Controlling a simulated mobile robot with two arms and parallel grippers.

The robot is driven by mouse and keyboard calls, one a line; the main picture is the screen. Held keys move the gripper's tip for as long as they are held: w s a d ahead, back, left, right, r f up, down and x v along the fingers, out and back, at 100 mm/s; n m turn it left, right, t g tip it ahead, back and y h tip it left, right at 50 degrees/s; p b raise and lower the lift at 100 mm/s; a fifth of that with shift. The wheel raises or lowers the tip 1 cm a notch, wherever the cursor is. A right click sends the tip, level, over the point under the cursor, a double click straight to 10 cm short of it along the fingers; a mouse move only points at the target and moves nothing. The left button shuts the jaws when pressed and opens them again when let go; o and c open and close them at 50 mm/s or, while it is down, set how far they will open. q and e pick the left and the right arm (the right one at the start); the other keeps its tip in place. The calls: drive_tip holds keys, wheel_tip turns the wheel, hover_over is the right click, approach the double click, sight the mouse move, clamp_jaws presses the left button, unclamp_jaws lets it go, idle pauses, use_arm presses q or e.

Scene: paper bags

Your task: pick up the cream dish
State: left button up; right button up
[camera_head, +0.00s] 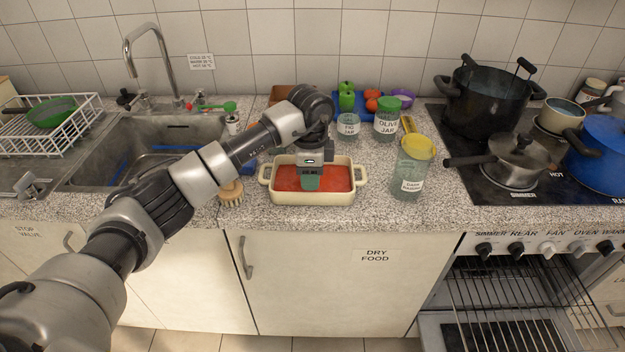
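The cream dish (310,198) stands on the speckled counter near its front edge, in the middle of the head view. It is rectangular, has a handle at each end and holds something flat and red. My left gripper (311,186) points down over the middle of the dish and hides part of its back rim and contents. A small green patch shows just below the gripper; I cannot tell what it is. The gripper's fingers are not clear enough to show whether they are open or shut. My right gripper is not in view.
A jar with a yellow lid (411,172) stands close right of the dish, with the olive jar (387,126) behind. A brush (231,194) lies close left. The sink (150,148) is further left; the hob with a saucepan (516,160) is at the right.

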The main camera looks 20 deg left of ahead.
sight(312, 193)
use_arm(q)
drive_tip(key=f, duration=0.1)
drive_tip(key=f+p, duration=0.1)
drive_tip(key=f, duration=0.2)
drive_tip(key=shift+s+d+f+p, duration=0.2)
drive_tip(key=shift+s+d+p, duration=0.1)
drive_tip(key=shift+s, duration=0.05)
drive_tip(key=shift+f, duration=0.5)
clamp_jaws()
drive_tip(key=shift+w+r, duration=0.15)
drive_tip(key=shift+r, duration=0.05)
idle(0.5)
